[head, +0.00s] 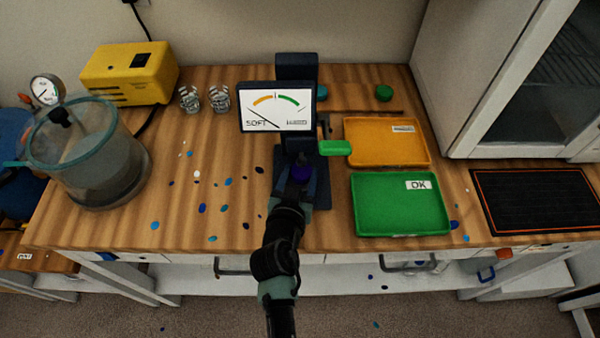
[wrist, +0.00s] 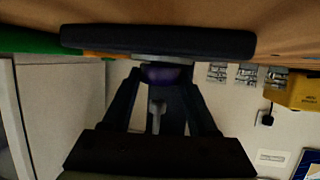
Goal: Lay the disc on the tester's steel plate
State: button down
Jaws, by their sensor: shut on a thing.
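The tester (head: 275,108) is a dark column with a dial face, its needle towards the left, "SOFT" side. A green lever (head: 335,148) sticks out at its right. Its dark base (head: 322,192) also shows in the wrist view (wrist: 158,40), which is upside down. My gripper (head: 300,182) is at the tester's base, shut on a dark purple disc (head: 301,172). In the wrist view the disc (wrist: 165,74) sits between the fingertips, right against a pale grey strip, apparently the steel plate (wrist: 155,58). I cannot tell whether they touch. The plate is hidden in the head view.
A green "OK" tray (head: 355,225) and an orange tray (head: 425,158) stand close right of the tester. A clear pressure pot (head: 85,165), yellow box (head: 130,72) and glasses (head: 219,98) stand left. Coloured spots dot the bench. A black mat (head: 545,200) lies far right.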

jog(key=shift+f, duration=0.15)
jog(key=shift+c, duration=0.9)
grip_release()
jog(key=shift+r, duration=0.2)
jog(key=b+v, duration=0.1)
jog(key=v, duration=1.1)
jog(key=shift+b, duration=0.35)
jog(key=shift+f, duration=0.1)
